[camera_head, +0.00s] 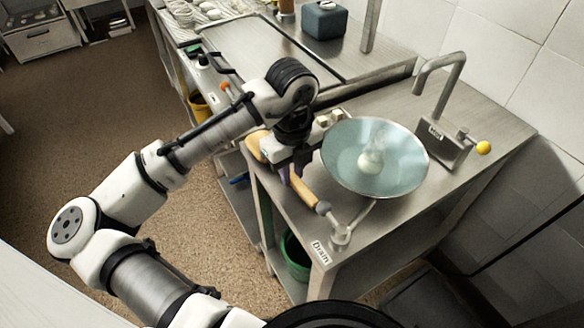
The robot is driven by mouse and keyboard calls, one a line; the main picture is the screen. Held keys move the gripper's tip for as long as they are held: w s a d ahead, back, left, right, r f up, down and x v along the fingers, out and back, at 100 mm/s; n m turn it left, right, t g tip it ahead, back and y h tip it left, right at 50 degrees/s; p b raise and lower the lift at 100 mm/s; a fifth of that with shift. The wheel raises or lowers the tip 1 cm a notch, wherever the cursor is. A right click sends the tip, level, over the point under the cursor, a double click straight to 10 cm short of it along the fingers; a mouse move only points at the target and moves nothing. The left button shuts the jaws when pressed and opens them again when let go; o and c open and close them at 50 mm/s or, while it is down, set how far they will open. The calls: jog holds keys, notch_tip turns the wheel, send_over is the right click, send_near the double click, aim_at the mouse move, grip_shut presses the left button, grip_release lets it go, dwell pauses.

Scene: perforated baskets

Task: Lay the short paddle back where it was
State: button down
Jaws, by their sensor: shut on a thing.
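My gripper (290,162) is low over the left edge of the steel sink counter, just left of the round basin. It is shut on a tan wooden piece that looks like the short paddle (257,148), which shows at the left side of the jaws. The wrist hides part of the jaws and of the paddle, so I cannot tell whether the paddle touches the counter.
A wide basin (390,186) holding a pale object fills the counter's middle. A wooden-handled lever (305,190) stands near the "Drain" label (320,251). A tap (438,95) rises behind. A steel worktop (262,50) lies beyond, and a green bucket (295,255) stands below.

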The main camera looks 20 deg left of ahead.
jog(key=shift+f+b, duration=0.35)
jog(key=shift+f, duration=0.15)
dwell(0.4)
jog(key=c, duration=1.2)
grip_release()
